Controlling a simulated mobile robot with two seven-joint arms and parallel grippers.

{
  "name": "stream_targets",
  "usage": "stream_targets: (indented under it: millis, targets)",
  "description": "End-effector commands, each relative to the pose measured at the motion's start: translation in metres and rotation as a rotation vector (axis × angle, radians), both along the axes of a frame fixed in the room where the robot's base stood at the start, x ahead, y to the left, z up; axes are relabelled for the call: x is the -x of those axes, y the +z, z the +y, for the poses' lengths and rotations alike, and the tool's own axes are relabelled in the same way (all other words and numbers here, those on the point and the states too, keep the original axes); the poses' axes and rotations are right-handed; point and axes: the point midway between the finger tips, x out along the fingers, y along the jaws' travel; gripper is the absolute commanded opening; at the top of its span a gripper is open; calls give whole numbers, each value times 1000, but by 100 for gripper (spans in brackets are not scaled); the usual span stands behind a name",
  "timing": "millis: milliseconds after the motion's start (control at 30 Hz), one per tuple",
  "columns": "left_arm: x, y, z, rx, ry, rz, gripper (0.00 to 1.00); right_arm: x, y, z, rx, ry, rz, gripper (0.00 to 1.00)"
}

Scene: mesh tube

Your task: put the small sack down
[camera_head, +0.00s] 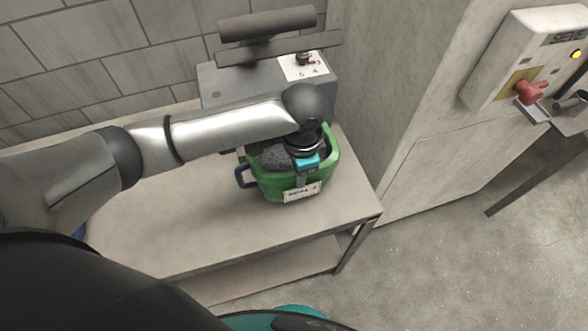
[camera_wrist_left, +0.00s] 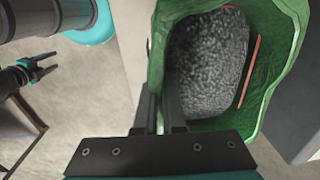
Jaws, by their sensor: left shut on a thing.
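The small sack (camera_head: 318,181) is green, with an open top and a white label on its front, over the right part of the bench in the head view. In the left wrist view the sack (camera_wrist_left: 285,70) shows grey grainy stuff and a thin red strip inside. My left gripper (camera_head: 303,176) comes from above and is shut on the sack's near rim; its fingers also show in the left wrist view (camera_wrist_left: 160,110). I cannot tell whether the sack's bottom touches the bench. My right gripper (camera_wrist_left: 40,72) shows at the wrist view's left, its fingers apart and empty.
The bench (camera_head: 170,235) is bare at left and in front of the sack. A blue handle-like piece (camera_head: 243,177) sits close by the sack's left side. A grey scale-like machine (camera_head: 225,85) stands behind. A pale cabinet (camera_head: 430,165) rises at right, with a red-switch box (camera_head: 490,75).

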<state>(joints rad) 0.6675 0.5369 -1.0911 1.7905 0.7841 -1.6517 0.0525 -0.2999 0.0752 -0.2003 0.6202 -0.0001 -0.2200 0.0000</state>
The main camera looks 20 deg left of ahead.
Motion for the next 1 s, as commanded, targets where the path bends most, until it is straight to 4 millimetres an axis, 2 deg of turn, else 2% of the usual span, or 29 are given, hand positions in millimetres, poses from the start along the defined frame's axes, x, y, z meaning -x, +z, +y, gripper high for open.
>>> stream_targets:
  millis: [33, 100, 500, 833, 1000]
  targets:
    - [-9, 1, 5, 1, 3, -6, 0, 0, -1, -1, 1, 1, 1, 58]
    - [-15, 1, 9, 2, 1, -5, 0, 0, -2, -2, 3, 2, 0, 58]
    - [-33, 2, 21, 2, 1, -5, 0, 1, -3, -4, 5, 2, 1, 58]
    - [-31, -27, 20, 1, 0, -3, 0, 1, -9, -4, 5, 2, 1, 58]
    - [-31, -34, 20, 2, -1, -5, 0, 1, -10, -4, 5, 2, 1, 58]
